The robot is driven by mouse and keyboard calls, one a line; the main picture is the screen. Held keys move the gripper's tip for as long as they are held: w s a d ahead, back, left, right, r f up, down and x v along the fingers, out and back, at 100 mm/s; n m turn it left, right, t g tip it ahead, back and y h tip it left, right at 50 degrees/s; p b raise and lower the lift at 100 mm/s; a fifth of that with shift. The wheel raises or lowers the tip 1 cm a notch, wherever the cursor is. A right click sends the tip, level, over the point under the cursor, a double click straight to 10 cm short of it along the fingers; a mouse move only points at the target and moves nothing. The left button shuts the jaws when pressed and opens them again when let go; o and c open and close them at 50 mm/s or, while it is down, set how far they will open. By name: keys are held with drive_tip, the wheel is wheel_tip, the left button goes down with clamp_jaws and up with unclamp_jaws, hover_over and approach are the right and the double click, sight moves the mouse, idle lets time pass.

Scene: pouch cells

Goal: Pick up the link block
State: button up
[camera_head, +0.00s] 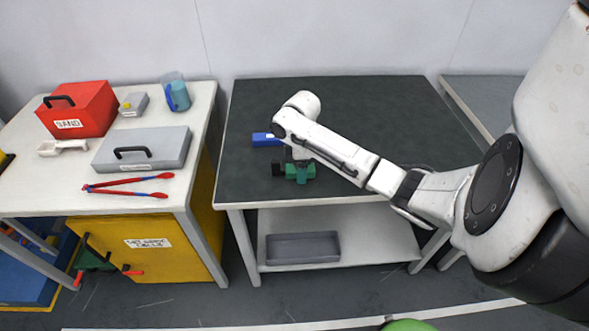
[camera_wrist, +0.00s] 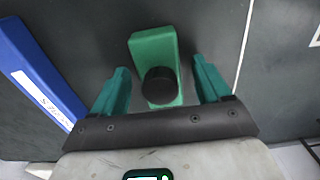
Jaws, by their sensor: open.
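A green block with a round black knob lies on the dark table top and is the link block as I take it; I see no name on it. In the wrist view, the green block (camera_wrist: 153,50) lies between the fingers of my gripper (camera_wrist: 160,70). The teal fingers stand open, one on each side, with gaps to the block. In the head view, my gripper (camera_head: 292,168) points down at the table, and green parts show below my wrist. There I cannot separate block from fingers clearly.
A blue block (camera_wrist: 38,72) with a white label lies left of my gripper in the wrist view; the head view shows it behind my wrist (camera_head: 264,140). A grey tray (camera_head: 303,247) is on the lower shelf. The table's right side is clear.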

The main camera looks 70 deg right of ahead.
drive_tip(key=shift+f, duration=0.2)
drive_tip(key=c, duration=1.2)
